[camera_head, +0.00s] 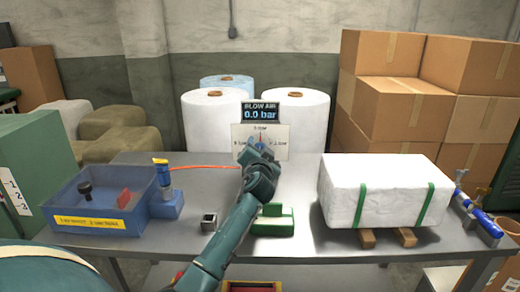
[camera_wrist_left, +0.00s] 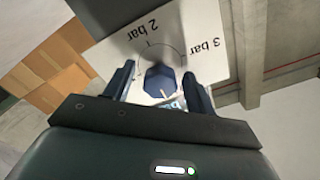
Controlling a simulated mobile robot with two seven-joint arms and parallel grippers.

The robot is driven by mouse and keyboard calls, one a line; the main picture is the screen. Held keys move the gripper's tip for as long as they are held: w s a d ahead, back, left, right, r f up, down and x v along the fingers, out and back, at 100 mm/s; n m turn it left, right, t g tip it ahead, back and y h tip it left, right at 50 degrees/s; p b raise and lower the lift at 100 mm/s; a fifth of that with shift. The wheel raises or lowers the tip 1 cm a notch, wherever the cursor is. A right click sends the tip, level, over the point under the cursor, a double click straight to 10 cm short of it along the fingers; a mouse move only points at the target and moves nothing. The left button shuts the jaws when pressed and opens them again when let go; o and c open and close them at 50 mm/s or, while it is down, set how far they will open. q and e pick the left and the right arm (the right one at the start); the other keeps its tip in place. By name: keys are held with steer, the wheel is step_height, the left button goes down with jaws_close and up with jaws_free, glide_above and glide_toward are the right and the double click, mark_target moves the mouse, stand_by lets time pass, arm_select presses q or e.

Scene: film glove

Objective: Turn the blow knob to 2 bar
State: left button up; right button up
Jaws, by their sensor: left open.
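The blow knob (camera_wrist_left: 160,80) is a dark blue faceted knob on a white dial plate (camera_wrist_left: 205,25) marked "2 bar" and "3 bar" in the left wrist view. My left gripper (camera_wrist_left: 160,82) is open, with one finger on each side of the knob; I cannot tell whether they touch it. In the head view my left gripper (camera_head: 258,148) is in front of the dial plate (camera_head: 280,136) and hides most of the knob. The display (camera_head: 261,112) above the plate reads "BLOW AIR 0.0 bar". My right gripper is not in view.
A green block (camera_head: 273,222) and a small dark cup (camera_head: 209,222) lie near my arm. A white wrapped bale (camera_head: 375,190) stands right. White rolls (camera_head: 305,115) stand behind.

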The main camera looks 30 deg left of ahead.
arm_select(q)
steer(key=shift+w+a, duration=0.1)
steer(key=shift+w, duration=0.1)
steer(key=c, duration=1)
steer(key=shift+o, duration=0.2)
